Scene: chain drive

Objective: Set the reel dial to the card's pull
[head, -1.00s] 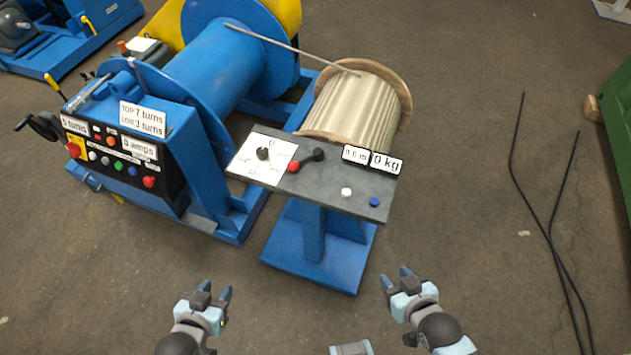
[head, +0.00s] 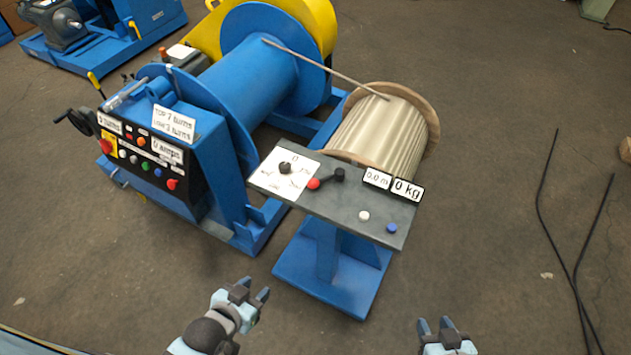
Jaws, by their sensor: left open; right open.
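The reel dial is a small black knob (head: 285,168) on a white scale plate (head: 268,182) at the left end of the grey panel (head: 340,205). The scale's marks are too blurred to read well. A card (head: 173,123) on the winch cabinet reads "TOP 7 turns" and a second line of turns; I cannot make out a pull in kilograms on it. A display (head: 407,190) on the panel reads 0 kg. My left gripper (head: 252,291) is open and empty in front of the panel's stand, well below it. My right gripper (head: 436,326) is open and empty at the bottom right.
The blue winch (head: 235,90) is at left. Black cables (head: 560,250) lie right.

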